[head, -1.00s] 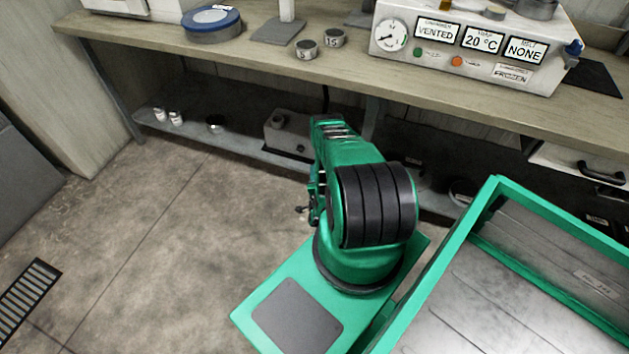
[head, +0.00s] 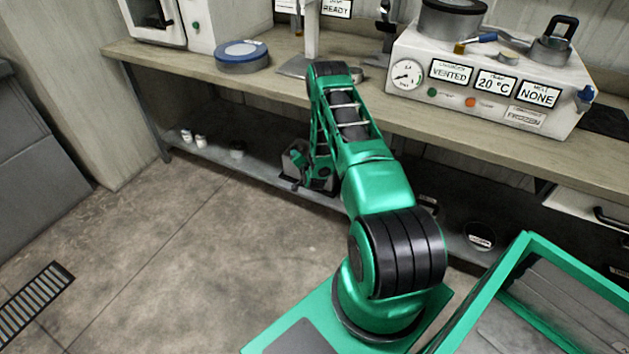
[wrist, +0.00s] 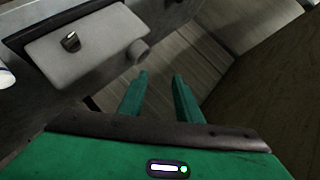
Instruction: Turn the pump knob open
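The pump is a pale grey box (wrist: 85,50) with a small black knob (wrist: 70,41) on its face and a short round stub (wrist: 138,52) at its right end, in the wrist view. My gripper (wrist: 160,78) is open with two green fingers apart and nothing between them. The fingers are to the right of the knob and point past the box's right end, not touching the knob. In the head view the pump (head: 293,158) sits on the low shelf under the bench, mostly hidden behind my arm; the knob cannot be made out there.
The bench top (head: 290,85) overhangs the low shelf (head: 215,155). Small white jars (head: 193,138) stand on the shelf to the left. A control box (head: 487,75) with a gauge, reading VENTED, stands on the bench. The floor (head: 190,240) at left is clear.

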